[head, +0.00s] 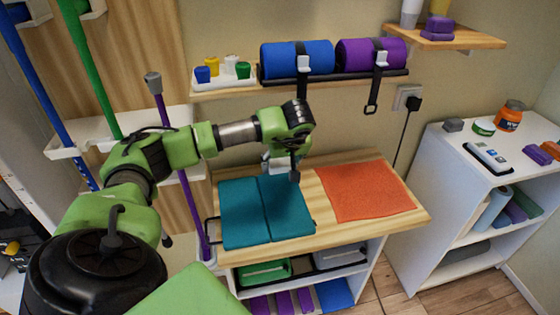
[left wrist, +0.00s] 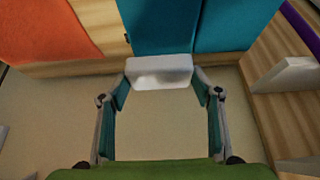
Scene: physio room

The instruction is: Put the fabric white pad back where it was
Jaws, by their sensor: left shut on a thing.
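The white fabric pad (left wrist: 160,72) is a small pale block. In the left wrist view it sits between the two fingertips of my left gripper (head: 281,160), which is shut on it. I cannot tell whether the pad touches the tabletop. My right gripper is not in view.
An orange cloth (head: 368,191) lies right of the teal mat. Above, a wall shelf (head: 340,83) carries blue (head: 285,60) and purple rolls (head: 365,54) with hanging straps, and small coloured pots. A purple pole (head: 185,180) stands left; a white shelf unit (head: 425,190) stands right.

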